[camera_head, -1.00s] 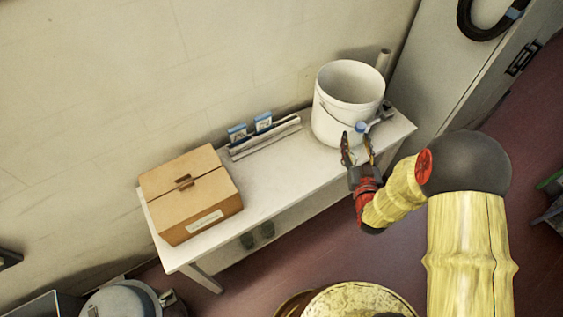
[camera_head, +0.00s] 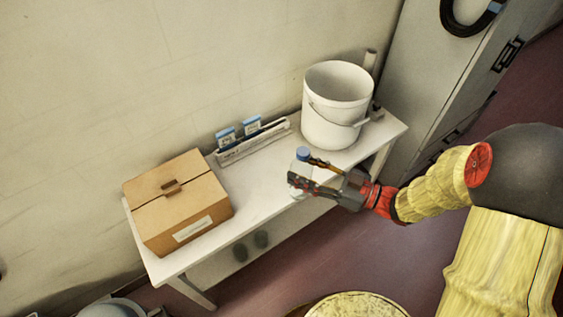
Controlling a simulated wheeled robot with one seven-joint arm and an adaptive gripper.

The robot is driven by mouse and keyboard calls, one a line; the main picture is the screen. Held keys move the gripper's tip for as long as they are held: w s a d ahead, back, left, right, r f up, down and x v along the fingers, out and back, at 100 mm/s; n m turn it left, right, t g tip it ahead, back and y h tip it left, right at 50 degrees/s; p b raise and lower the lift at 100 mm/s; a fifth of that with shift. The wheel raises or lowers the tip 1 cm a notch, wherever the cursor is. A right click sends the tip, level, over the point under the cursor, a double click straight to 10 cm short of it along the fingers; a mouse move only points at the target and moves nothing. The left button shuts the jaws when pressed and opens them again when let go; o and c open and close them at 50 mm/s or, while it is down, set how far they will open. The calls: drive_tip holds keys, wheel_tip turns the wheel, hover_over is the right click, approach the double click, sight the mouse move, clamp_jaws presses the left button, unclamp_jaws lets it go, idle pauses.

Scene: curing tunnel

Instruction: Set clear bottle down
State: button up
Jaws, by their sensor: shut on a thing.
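A clear bottle with a blue cap (camera_head: 302,153) is held between the fingers of my gripper (camera_head: 306,174). The bottle looks roughly upright. It shows over the front part of the white table (camera_head: 262,180), left of and in front of the white bucket. My gripper is shut on it and reaches in from the right. The fingers hide much of the bottle's body. I cannot tell whether its base touches the tabletop.
A white bucket (camera_head: 335,92) stands at the table's right end. A cardboard box (camera_head: 178,200) stands at the left end. A rack (camera_head: 253,145) with blue-and-white packets is at the back. Bare tabletop lies between box and bottle.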

drive_tip(key=w+a+f+b, duration=0.4)
drive_tip(key=w+f+b, duration=0.3)
drive_tip(key=w+f, duration=0.5)
drive_tip(key=shift+w+a+f, duration=0.15)
drive_tip(key=shift+f, duration=0.25)
drive_tip(key=o, duration=1.4)
